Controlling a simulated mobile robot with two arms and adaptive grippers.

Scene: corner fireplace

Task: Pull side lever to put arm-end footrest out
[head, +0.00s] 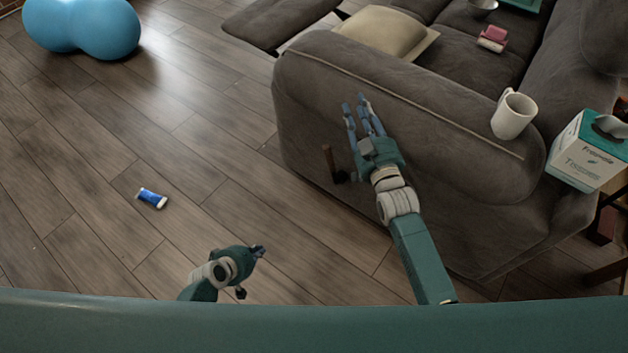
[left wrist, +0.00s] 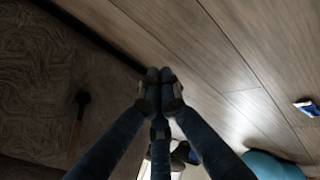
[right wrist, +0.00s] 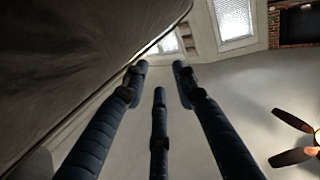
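The side lever (head: 328,160), a brown wooden handle on a dark mount, is low on the outer side of the brown sofa arm (head: 420,110). It also shows at the left of the left wrist view (left wrist: 76,132). A padded footrest panel (head: 275,20) stands out from the sofa's front, with a dark link beside it. My right gripper (head: 357,100) is open and empty, in front of the arm's side, right of and above the lever in the picture. My left gripper (head: 260,250) has its fingertips together, empty, over the floor, below and left of the lever, apart from it.
A mug (head: 511,118) and a tissue box (head: 585,155) are at the sofa arm's right end. A beige cushion (head: 385,32) lies on the seat. A blue tube (head: 152,198) and a blue peanut ball (head: 82,28) are on the floor. The wooden floor left of the sofa is mostly clear.

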